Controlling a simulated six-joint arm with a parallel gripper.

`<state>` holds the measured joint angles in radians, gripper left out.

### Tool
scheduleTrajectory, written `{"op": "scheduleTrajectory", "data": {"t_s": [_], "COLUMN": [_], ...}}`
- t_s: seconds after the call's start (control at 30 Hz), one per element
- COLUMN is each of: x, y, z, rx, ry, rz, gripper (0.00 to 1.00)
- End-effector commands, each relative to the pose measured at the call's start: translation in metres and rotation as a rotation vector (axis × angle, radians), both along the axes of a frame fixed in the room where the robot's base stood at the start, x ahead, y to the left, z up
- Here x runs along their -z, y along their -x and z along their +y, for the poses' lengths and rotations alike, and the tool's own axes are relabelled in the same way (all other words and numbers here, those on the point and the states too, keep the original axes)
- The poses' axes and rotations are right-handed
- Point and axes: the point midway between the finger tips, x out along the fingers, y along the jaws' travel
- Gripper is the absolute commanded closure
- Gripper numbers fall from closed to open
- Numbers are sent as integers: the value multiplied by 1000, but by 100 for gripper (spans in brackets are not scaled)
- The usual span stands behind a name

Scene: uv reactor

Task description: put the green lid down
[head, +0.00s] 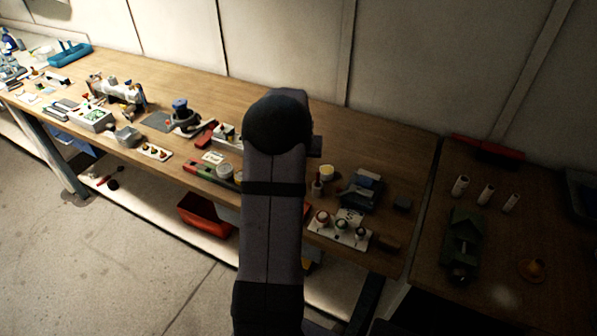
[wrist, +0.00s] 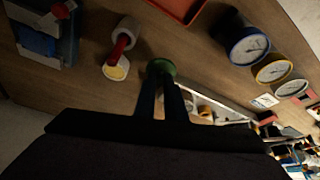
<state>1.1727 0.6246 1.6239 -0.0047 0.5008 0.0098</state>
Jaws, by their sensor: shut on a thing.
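The green lid (wrist: 160,67) shows in the wrist view between the tips of my gripper (wrist: 161,78), which is shut on it. The lid is held over the wooden bench (wrist: 100,85); I cannot tell how high above the wood it is. A pale cylindrical container (wrist: 126,28) with a red part and a yellowish end stands just to the left of the lid. In the head view my own arm covers the middle of the bench, and the lid and gripper are hidden behind it.
Three round gauges (wrist: 247,45) stand to the right in the wrist view. An orange-red tray (wrist: 180,8) is at the top edge. A blue device (wrist: 40,42) is at the left. In the head view, a white holder with several jars (head: 338,232) is near the bench's front edge.

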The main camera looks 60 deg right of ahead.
Motion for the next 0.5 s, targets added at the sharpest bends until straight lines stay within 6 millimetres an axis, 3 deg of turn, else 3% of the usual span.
{"op": "scheduleTrajectory", "data": {"t_s": [0.27, 0.5], "x": [8, 34], "y": [0, 0], "z": [0, 0], "rx": [0, 0], "ry": [-1, -2], "rz": [0, 1], "gripper": [100, 100]}}
